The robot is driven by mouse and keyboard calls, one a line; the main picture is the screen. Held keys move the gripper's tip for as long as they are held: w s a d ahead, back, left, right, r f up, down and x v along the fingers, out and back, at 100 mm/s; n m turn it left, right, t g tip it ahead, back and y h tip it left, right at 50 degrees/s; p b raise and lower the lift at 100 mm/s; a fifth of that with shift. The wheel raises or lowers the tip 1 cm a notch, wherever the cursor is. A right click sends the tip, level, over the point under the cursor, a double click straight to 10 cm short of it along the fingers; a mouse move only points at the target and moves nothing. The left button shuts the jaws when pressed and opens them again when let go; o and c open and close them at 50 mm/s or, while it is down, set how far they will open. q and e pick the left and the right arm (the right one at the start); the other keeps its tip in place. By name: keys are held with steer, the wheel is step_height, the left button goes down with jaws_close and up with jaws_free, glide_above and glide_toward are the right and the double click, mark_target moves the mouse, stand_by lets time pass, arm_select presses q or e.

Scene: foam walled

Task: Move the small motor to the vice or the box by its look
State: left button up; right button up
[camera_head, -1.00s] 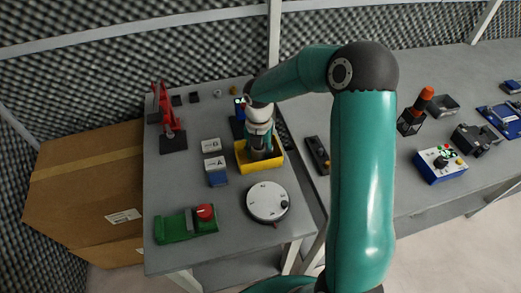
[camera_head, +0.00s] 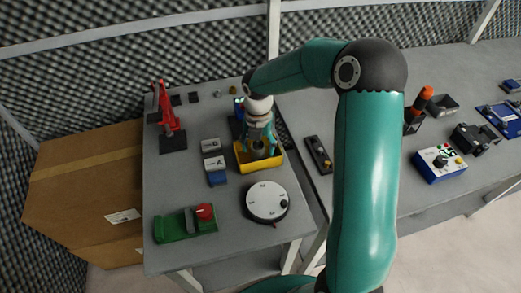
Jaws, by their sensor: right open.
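A yellow box (camera_head: 243,164) stands on the left table. My right gripper (camera_head: 260,146) points down over it, its teal fingers spread. A small grey cylindrical thing (camera_head: 260,154), probably the small motor, shows between or just below the fingers, at the box. The fingers partly hide it, and I cannot tell whether it rests on the box floor. A dark grey block-like device (camera_head: 475,138) on the right table may be the vice; it is too small to be sure. My left gripper is not in view.
A white round dial (camera_head: 267,201), a green device with a red knob (camera_head: 185,224), labelled blocks (camera_head: 213,164) and a red stand (camera_head: 169,122) share the left table. A blue-and-white control box (camera_head: 440,163) is on the right table. A cardboard carton (camera_head: 80,190) stands at left.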

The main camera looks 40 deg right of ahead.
mark_target(258, 144)
step_height(258, 144, up, 10)
steer(key=shift+f, duration=0.15)
stand_by(0.6)
